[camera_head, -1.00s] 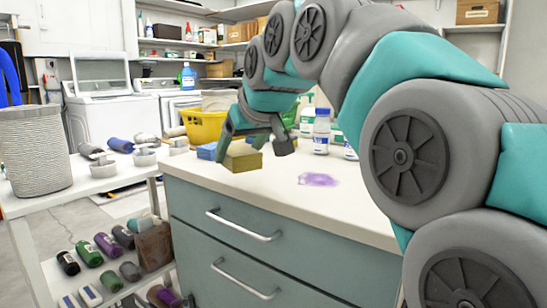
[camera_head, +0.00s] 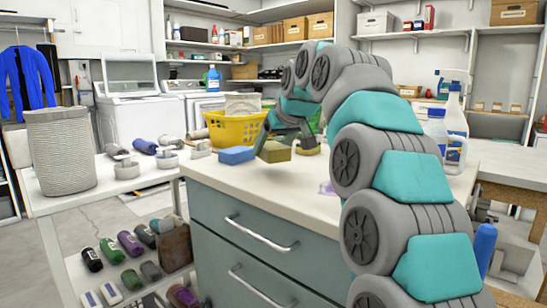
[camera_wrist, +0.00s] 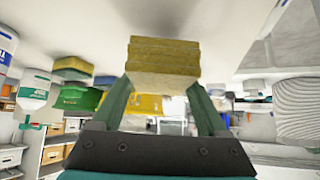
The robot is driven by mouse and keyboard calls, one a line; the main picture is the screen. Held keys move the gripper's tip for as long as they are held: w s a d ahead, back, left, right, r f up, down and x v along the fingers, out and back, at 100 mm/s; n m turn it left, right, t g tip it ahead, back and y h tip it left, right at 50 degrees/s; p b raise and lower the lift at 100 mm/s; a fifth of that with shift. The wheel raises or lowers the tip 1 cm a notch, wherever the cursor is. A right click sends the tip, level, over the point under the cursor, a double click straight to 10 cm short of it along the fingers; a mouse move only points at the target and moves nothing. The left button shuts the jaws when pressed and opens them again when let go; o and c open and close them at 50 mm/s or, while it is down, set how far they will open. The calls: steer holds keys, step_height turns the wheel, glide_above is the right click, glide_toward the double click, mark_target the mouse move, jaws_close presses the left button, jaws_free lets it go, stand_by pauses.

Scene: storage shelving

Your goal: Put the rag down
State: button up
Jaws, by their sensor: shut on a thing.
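The rag, a folded yellow-brown block with layered edges, is between the fingers of my gripper (camera_wrist: 160,105) in the wrist view (camera_wrist: 164,58). My gripper is shut on it. In the head view the rag (camera_head: 275,152) shows over the white countertop (camera_head: 290,184), near its back left part. My gripper (camera_head: 289,143) is partly hidden there by my own arm. I cannot tell whether the rag touches the countertop. A purple patch (camera_head: 327,188) lies on the countertop, partly covered by my arm.
A blue sponge (camera_head: 237,155) lies left of the rag. A yellow basket (camera_head: 234,130) stands behind. Spray bottles (camera_head: 456,125) stand at the right. A side shelf with a woven bin (camera_head: 60,150) is at the left. The front of the countertop looks clear.

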mark_target(274, 143)
steer(key=shift+w+f, duration=0.15)
steer(key=shift+w, duration=1.55)
steer(key=shift+f, duration=1.75)
steer(key=shift+f, duration=0.15)
steer(key=o, duration=1.4)
steer(key=shift+s+d+r, duration=0.1)
steer(key=shift+s+r, duration=0.05)
steer(key=shift+r, duration=0.2)
steer(key=v, duration=1.1)
steer(key=shift+s+d+r, duration=0.15)
steer(key=shift+s+r, duration=0.05)
